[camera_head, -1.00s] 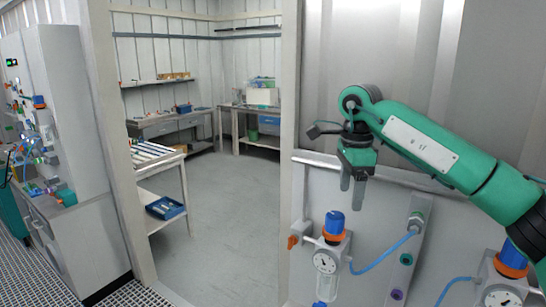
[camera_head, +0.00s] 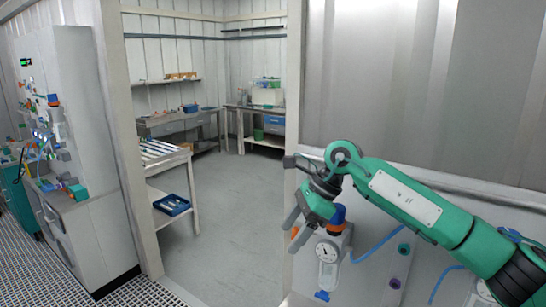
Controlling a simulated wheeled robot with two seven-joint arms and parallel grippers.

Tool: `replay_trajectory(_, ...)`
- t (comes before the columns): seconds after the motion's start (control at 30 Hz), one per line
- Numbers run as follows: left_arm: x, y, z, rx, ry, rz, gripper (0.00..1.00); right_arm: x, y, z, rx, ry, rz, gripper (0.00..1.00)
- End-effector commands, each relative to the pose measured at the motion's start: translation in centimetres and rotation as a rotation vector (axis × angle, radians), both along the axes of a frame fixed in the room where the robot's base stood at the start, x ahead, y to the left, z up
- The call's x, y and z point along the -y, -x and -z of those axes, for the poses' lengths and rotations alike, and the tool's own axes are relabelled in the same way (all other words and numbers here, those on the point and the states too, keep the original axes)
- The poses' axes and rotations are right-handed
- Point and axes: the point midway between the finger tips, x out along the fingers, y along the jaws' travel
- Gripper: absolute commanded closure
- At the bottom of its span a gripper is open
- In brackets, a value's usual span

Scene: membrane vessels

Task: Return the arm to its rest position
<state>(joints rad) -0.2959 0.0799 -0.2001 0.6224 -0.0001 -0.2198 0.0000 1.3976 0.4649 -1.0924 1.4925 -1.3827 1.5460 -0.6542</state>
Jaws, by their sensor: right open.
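My right arm (camera_head: 420,205), green with a white label plate, comes in from the right edge. My right gripper (camera_head: 296,231) hangs at its left end, with grey fingers pointing down and to the left. The fingers are apart and nothing shows between them. They are in front of the left edge of the grey panel, beside and partly over a vessel (camera_head: 327,262) with a blue cap and a round gauge. Contact with the vessel cannot be told. My left gripper is out of view.
The grey panel carries a blue hose (camera_head: 376,243) and a purple fitting (camera_head: 394,283) below my right arm. A doorway to the left opens on clear floor (camera_head: 235,215), benches and a blue tray (camera_head: 172,205). A white cabinet (camera_head: 75,150) stands at the far left.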

Motion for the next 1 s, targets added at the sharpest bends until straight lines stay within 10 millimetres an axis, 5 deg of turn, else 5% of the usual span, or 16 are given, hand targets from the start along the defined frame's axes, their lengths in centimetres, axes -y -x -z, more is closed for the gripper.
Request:
replay_trajectory(0.2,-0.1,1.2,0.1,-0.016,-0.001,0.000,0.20,-8.1,4.5,1.5,-0.178,-0.437,0.046,0.31)
replay_trajectory(0.47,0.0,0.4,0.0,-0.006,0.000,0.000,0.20,-12.4,7.7,-1.5,-0.498,-0.973,0.245,0.31)
replay_trajectory(0.77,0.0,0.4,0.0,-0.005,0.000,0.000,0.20,-8.7,6.3,-3.2,-0.950,-1.496,0.646,0.31)
replay_trajectory(1.0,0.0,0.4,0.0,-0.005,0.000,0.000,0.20,-1.6,4.0,1.1,-1.329,-1.811,1.090,0.31)
